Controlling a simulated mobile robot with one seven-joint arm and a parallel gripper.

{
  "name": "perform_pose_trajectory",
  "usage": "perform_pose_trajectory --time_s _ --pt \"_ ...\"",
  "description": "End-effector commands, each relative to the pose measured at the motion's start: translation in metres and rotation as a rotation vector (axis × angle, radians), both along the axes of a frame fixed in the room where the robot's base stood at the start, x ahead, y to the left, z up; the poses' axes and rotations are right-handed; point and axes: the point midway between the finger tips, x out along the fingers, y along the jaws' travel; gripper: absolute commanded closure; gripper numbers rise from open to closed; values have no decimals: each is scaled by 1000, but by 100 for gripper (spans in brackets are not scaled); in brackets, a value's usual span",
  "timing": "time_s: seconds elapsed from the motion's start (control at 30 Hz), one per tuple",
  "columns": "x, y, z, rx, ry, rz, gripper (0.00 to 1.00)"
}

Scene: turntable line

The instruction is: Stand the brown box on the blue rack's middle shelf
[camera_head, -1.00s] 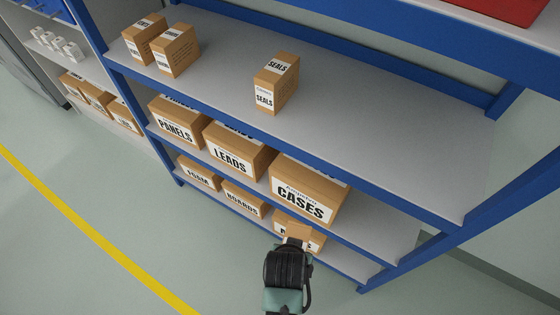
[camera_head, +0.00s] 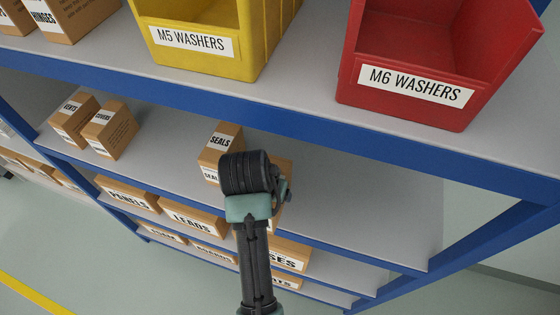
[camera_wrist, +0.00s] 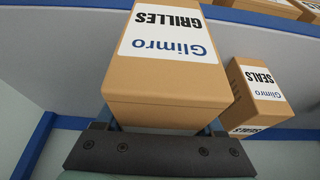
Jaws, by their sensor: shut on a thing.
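My gripper (camera_wrist: 162,130) is shut on a brown box (camera_wrist: 165,82) with a white Glimro GRILLES label, which reads upside down in the wrist view. In the head view my wrist hides most of this box (camera_head: 285,172), and its edge shows just right of the wrist. The box is at the blue rack (camera_head: 330,140), in front of or over the grey shelf (camera_head: 360,205) below the bins. I cannot tell whether it touches that shelf. A SEALS box (camera_head: 222,140) stands to its left there and also shows in the wrist view (camera_wrist: 258,92).
Two more boxes (camera_head: 108,130) stand at that shelf's left. Its right part is clear. Above, a yellow bin (camera_head: 190,65) and a red bin (camera_head: 410,100) stand on the upper shelf behind its blue front beam. Lower shelves hold several labelled boxes (camera_head: 190,217).

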Motion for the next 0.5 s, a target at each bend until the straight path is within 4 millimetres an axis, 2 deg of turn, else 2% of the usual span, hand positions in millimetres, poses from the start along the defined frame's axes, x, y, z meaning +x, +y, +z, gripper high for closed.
perform_pose_trajectory --time_s 0.1,0.3,0.5 --pt "27 -9 4 0 -3 -3 100" --pt "63 -20 3 2 -3 -1 100" --pt "80 -26 2 1 -3 1 100"
